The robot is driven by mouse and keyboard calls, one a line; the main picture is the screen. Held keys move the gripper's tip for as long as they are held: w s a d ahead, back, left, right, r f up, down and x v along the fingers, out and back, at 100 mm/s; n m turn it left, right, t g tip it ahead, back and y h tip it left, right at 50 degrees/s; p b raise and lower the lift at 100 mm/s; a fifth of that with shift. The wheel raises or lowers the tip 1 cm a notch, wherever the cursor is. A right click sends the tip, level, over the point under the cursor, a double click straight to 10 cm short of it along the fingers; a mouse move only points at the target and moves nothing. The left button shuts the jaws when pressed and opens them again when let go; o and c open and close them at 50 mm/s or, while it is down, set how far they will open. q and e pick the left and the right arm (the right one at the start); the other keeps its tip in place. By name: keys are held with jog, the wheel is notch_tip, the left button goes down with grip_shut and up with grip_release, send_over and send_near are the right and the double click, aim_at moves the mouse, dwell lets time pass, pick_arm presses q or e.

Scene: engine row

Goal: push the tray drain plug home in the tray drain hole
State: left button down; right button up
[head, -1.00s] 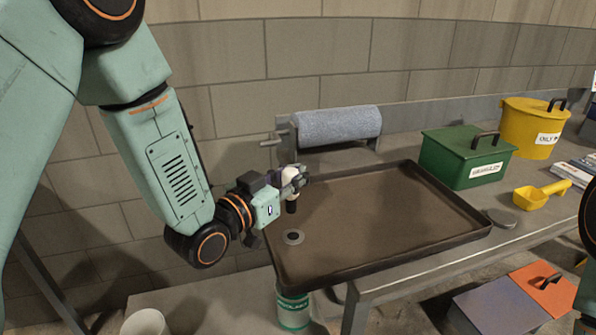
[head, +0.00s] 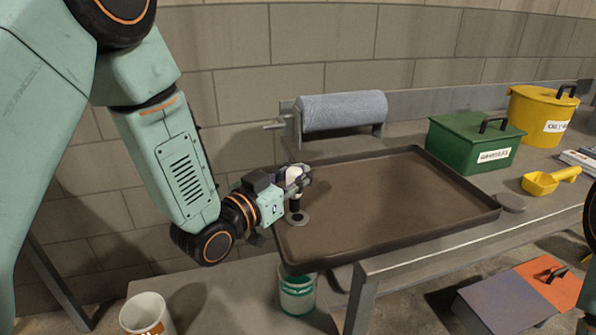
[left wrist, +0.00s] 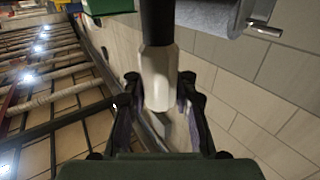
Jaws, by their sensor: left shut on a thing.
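The drain plug (head: 295,190) has a white body and a black lower end. It is held upright by my left gripper (head: 301,178), which is shut around the white part. In the left wrist view the plug (left wrist: 158,75) sits between the two fingers, with its black end pointing away from the camera. The drain hole (head: 299,221) is a grey ring in the near left corner of the dark tray (head: 400,195). The black end appears just above or at the hole's far rim. I cannot tell whether they touch. My right gripper is out of view.
A blue paper roll (head: 343,111) stands behind the tray. A green box (head: 470,148), a yellow pot (head: 538,117) and a yellow scoop (head: 546,181) are to the right. Under the tray's left corner is a green-and-white can (head: 297,294); a white bucket (head: 146,314) stands to its left.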

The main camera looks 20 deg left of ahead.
pick_arm(q)
jog(key=shift+s+f+b, duration=0.25)
jog(key=shift+f+b, duration=0.05)
jog(key=shift+f, duration=0.15)
jog(key=shift+w, duration=0.2)
jog(key=shift+s, duration=0.15)
jog(key=shift+w+d+n+t+y, duration=0.2)
jog(key=shift+w+n+t+y, duration=0.3)
jog(key=shift+y, duration=0.4)
jog(key=shift+w, duration=0.15)
dwell(0.7)
jog(key=shift+f, duration=0.35)
dwell(0.4)
